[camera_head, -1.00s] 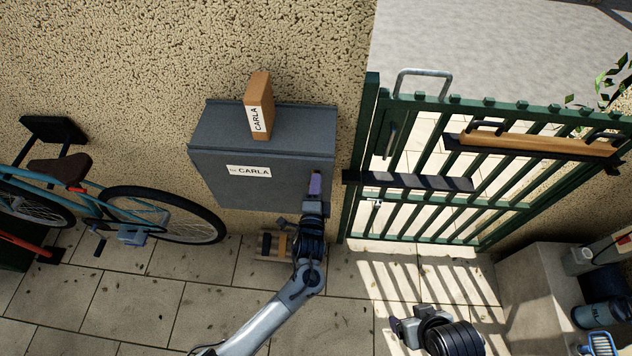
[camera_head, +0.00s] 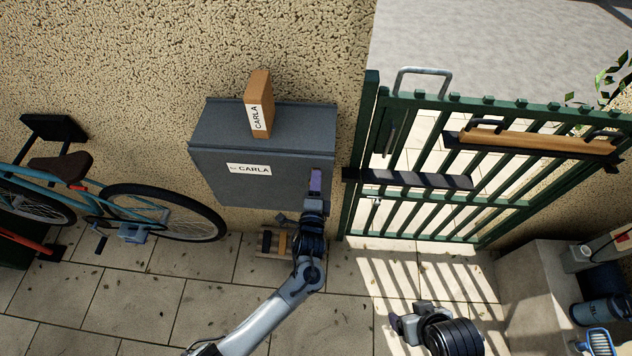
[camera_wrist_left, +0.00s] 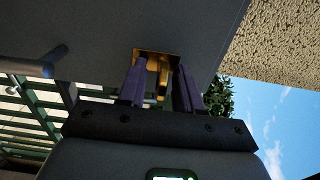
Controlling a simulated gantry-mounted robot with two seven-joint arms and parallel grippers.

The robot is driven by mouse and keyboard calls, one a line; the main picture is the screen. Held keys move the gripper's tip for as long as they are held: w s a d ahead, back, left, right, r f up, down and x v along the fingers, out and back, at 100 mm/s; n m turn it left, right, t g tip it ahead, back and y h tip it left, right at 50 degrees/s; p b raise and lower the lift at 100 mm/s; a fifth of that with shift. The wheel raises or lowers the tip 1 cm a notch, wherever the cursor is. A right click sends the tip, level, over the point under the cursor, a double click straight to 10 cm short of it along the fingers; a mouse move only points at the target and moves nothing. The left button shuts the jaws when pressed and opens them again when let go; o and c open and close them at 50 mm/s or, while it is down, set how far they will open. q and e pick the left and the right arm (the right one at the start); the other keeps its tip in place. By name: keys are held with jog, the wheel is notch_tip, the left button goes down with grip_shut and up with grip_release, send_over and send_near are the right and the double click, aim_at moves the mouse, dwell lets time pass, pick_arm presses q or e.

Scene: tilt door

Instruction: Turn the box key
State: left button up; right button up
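The grey box (camera_head: 265,180) with a "CARLA" label (camera_head: 249,170) is fixed to the wall. My left gripper (camera_head: 315,183) is at the lower right of its front. In the left wrist view, a brass key (camera_wrist_left: 160,76) stands out from a brass plate (camera_wrist_left: 143,53) on the box. The purple fingers of my left gripper (camera_wrist_left: 160,88) are apart, one on each side of the key. A small gap shows beside the key. In the head view the fingers hide the key. My right gripper (camera_head: 405,326) is low at the right, away from the box; its fingers are unclear.
A brown parcel (camera_head: 259,104) stands on the box lid. A green gate (camera_head: 440,190) is right of the box, with a dark bar near my left gripper. A bicycle (camera_head: 120,205) leans at the left. The paving (camera_head: 180,290) in front is mostly clear.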

pick_arm(q)
jog(key=shift+s, duration=0.1)
jog(key=s+a, duration=0.1)
jog(key=s, duration=0.9)
jog(key=shift+s+b, duration=0.3)
jog(key=shift+b, duration=0.05)
jog(key=s+a+f+n+g+y+p, duration=0.1)
jog(key=s+a+f+n+g+p, duration=0.15)
jog(key=s+a, duration=0.4)
jog(key=s+a+f+n+g+y+p, duration=0.1)
jog(key=s+a+n+g, duration=0.3)
jog(key=a, duration=0.3)
jog(key=s+a+r+n+g, duration=0.4)
jog(key=s+n, duration=0.1)
jog(key=s, duration=0.2)
jog(key=s+a+r+n+g+p, duration=0.1)
jog(key=s+a+r+n+g, duration=0.2)
jog(key=s, duration=0.4)
jog(key=shift+s+a+r+n+g+h, duration=0.25)
jog(key=shift+a+r+n+g, duration=0.35)
jog(key=shift+n, duration=0.55)
